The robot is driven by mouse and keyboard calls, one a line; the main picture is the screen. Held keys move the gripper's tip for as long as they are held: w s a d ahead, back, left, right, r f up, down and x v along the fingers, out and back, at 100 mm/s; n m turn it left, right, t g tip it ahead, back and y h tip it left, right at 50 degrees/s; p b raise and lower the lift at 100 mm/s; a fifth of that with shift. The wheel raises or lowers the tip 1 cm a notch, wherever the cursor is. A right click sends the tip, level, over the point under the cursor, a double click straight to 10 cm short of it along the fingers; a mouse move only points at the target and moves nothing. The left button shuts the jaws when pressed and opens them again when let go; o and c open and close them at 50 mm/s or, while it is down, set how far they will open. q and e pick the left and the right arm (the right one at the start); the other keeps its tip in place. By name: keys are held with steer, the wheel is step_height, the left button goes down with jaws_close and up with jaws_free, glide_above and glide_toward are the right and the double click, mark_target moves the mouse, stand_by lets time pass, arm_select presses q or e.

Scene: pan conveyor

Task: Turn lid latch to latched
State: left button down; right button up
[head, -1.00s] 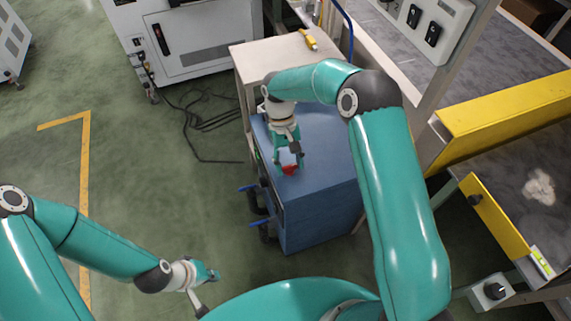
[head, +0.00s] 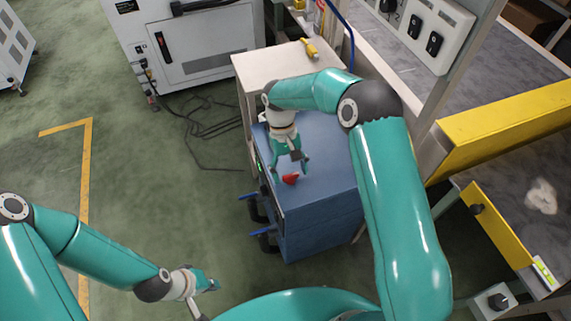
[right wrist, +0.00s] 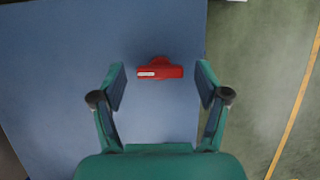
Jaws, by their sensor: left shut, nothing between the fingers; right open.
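The lid latch is a red handle (head: 290,179) on top of the blue cabinet (head: 322,205). In the right wrist view the red latch (right wrist: 160,71) lies crosswise on the blue lid, with a small white mark at its left end. My right gripper (head: 291,171) is open above the latch. In the right wrist view its fingertips (right wrist: 160,78) are at either side of the latch, with gaps left and right. I cannot tell its exact height above the lid. My left gripper (head: 213,284) is shut and empty, low at the lower left, far from the cabinet.
A pale table (head: 270,68) with a yellow tool (head: 309,47) stands behind the cabinet. Blue-handled fittings (head: 260,232) stick out of the cabinet's left side. A yellow guard (head: 505,95) and a conveyor are at the right.

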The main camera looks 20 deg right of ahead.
steer(key=v, duration=1.2)
steer(key=shift+f, duration=0.1)
